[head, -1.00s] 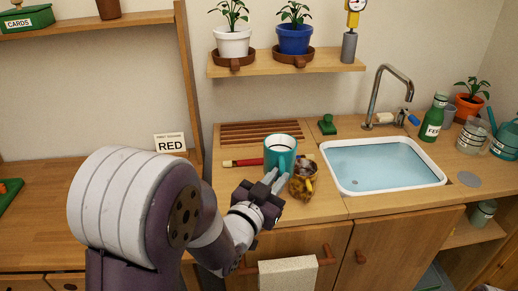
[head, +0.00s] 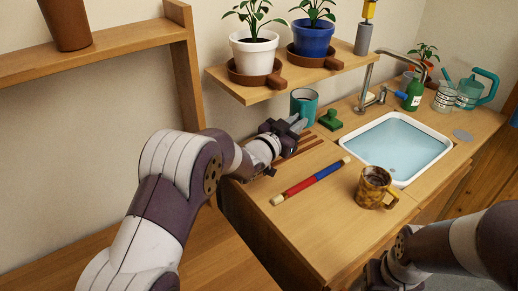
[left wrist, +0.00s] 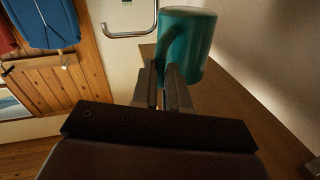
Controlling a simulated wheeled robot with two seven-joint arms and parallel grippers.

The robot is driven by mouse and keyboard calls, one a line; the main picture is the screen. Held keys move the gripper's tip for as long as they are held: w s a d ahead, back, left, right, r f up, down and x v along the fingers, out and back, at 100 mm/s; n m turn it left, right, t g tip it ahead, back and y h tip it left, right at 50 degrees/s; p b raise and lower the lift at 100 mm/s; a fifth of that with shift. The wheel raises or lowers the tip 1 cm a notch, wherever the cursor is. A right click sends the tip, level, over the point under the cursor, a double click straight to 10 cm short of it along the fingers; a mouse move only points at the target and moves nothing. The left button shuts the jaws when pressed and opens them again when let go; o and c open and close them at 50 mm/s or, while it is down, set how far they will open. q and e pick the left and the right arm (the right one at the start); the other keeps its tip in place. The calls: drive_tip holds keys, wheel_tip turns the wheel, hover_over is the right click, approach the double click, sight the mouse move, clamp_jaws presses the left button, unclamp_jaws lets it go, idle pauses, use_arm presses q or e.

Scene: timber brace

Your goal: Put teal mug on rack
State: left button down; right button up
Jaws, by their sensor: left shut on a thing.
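The teal mug (head: 304,104) is upright at the back left of the counter, below the plant shelf. My left gripper (head: 297,124) is shut on its handle, which shows between the fingers in the left wrist view; the mug (left wrist: 188,42) is just past the fingertips there. The brown slatted rack (head: 306,143) lies at the counter's back left, partly hidden by my left gripper. The mug is at the rack's far end; I cannot tell whether it touches the rack.
A brown patterned mug (head: 373,188) and a red and blue rod (head: 312,181) stand and lie in front. A green stamp-like object (head: 330,120) is right of the teal mug. The sink (head: 403,146) is further right. The plant shelf (head: 250,95) overhangs close by.

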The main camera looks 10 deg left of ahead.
use_arm(q)
drive_tip(key=s+a+f, duration=0.1)
drive_tip(key=a+f, duration=0.1)
drive_tip(key=a, duration=0.1)
drive_tip(key=s+a+f, duration=0.1)
drive_tip(key=a+f, duration=0.1)
drive_tip(key=a, duration=0.1)
drive_tip(key=s+a+f, duration=0.1)
drive_tip(key=a+f, duration=0.1)
drive_tip(key=a, duration=0.1)
drive_tip(key=shift+a, duration=0.25)
drive_tip(key=shift+a+f+b, duration=0.15)
drive_tip(key=shift+f+b, duration=0.15)
drive_tip(key=shift+f, duration=0.05)
wheel_tip(320, 180, down, 3)
drive_tip(key=shift+s+r+b, duration=0.1)
drive_tip(key=shift+b, duration=0.2)
drive_tip(key=shift+f, duration=0.35)
drive_tip(key=shift+f, duration=0.1)
drive_tip(key=c, duration=1.1)
unclamp_jaws()
drive_tip(key=shift+c, duration=0.2)
